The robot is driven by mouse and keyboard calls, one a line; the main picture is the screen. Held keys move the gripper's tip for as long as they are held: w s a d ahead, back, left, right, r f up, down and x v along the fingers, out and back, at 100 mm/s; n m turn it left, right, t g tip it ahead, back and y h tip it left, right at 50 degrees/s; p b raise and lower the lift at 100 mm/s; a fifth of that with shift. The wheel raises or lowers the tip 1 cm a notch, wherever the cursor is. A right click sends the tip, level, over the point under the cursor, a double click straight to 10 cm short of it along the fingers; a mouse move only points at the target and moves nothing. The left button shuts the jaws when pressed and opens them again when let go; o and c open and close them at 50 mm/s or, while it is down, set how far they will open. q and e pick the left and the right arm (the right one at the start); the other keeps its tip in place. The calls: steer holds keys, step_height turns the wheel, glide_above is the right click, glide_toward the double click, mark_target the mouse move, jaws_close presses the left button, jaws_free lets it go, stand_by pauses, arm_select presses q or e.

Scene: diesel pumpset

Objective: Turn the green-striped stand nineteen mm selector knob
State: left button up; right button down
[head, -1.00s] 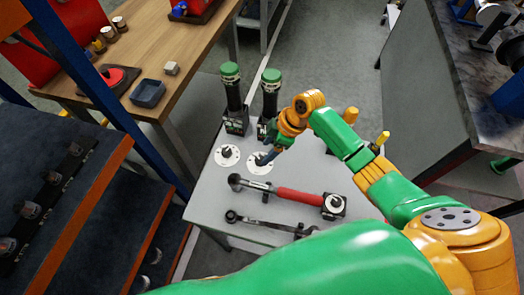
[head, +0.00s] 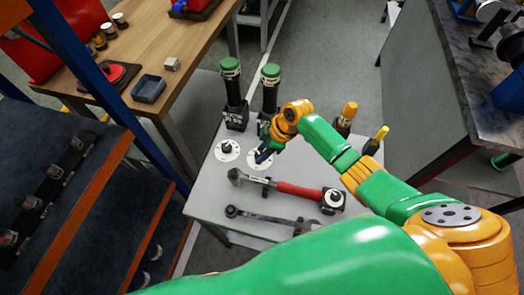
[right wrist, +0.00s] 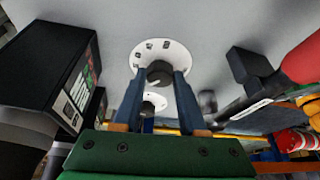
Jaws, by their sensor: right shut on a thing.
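Two white selector dials lie on the grey table, the left dial (head: 227,150) with its dark knob bare. My right gripper (head: 262,156) is at the right dial (head: 252,163), partly hiding it. In the right wrist view, the fingers are shut on a dark round knob (right wrist: 159,72) with a white pointer mark, in front of a white disc (right wrist: 176,52) with small printed labels. A black stand with a green-striped label (right wrist: 88,75) is at left there. Two green-capped black stands (head: 236,117) (head: 268,100) stand behind the dials. My left gripper is out of view.
A red-handled torque wrench (head: 300,191) and a dark wrench (head: 265,217) lie in front of the dials. Orange-capped (head: 348,112) and yellow-capped (head: 380,136) tools stand right, beside my arm. A wooden bench (head: 180,60) is at the back left.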

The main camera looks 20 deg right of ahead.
steer(key=shift+s+a+r+m+t+h+p, duration=0.1)
steer(key=shift+r+m+t+h+p, duration=0.1)
steer(key=shift+m+p, duration=0.55)
steer(key=shift+s+r+m+t+h+p, duration=0.1)
steer(key=shift+m+t+p, duration=0.1)
steer(key=shift+m+p, duration=0.55)
steer(key=m+p, duration=0.2)
steer(key=shift+f+t+h+p, duration=0.15)
steer(key=shift+t+h+p, duration=0.15)
steer(key=shift+h+p, duration=0.1)
steer(key=shift+f+m+t+p, duration=0.1)
steer(key=shift+m+t+p, duration=0.3)
steer(key=shift+m, duration=0.4)
steer(key=shift+f+h, duration=0.1)
steer(key=shift+h, duration=0.2)
steer(key=shift+c, duration=2.3)
jaws_free()
steer(key=shift+w, duration=0.1)
